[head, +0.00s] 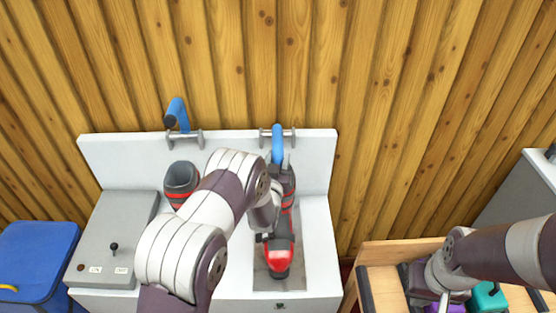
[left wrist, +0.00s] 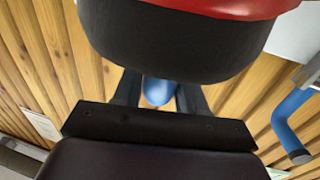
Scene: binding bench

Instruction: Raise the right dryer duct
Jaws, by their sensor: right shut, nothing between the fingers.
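The right dryer duct (head: 277,140) is blue and hangs from its bracket on the white back panel, above the right boot. It also shows in the left wrist view (left wrist: 158,90). My left gripper (head: 279,164) is at its lower end, its dark fingers apart on either side of it; whether they touch is unclear. The left duct (head: 177,111) sticks up and outward from its bracket; it also shows in the left wrist view (left wrist: 290,118). My right gripper (head: 443,301) is shut and empty, low over the wooden box, its tips hard to make out.
A grey control box (head: 118,228) with a lever is at left, beside a blue bin (head: 38,255). A wooden box (head: 385,252) is at right.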

